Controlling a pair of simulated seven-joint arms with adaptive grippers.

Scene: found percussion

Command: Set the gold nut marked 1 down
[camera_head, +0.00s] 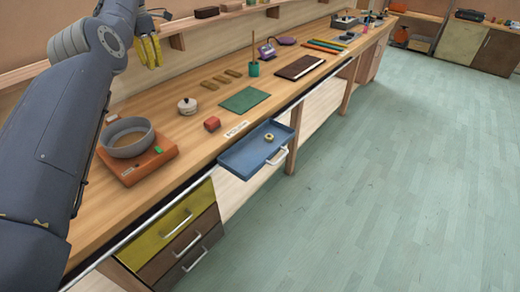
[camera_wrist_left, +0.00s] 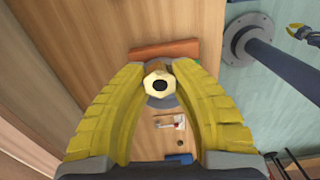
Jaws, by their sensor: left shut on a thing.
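My left gripper (camera_head: 151,52) is high over the back left of the workbench, well above the tabletop. In the left wrist view its yellow fingers (camera_wrist_left: 160,90) are shut on the gold nut (camera_wrist_left: 159,84), a pale gold hexagonal piece with a dark round hole. Its number cannot be read. The nut in the gripper cannot be made out in the head view. A small gold ring-like piece (camera_head: 270,137) lies in the blue tray (camera_head: 240,158). What seems to be my right gripper (camera_wrist_left: 294,31) shows small at the left wrist view's upper right; its opening is unclear.
An orange box (camera_head: 165,152) with a round grey pan (camera_head: 127,148) stands at the near left. A lidded pot (camera_head: 187,106), red block (camera_head: 212,124), green mat (camera_head: 245,99) and dark board (camera_head: 300,67) lie along the bench. The blue tray juts past the front edge.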

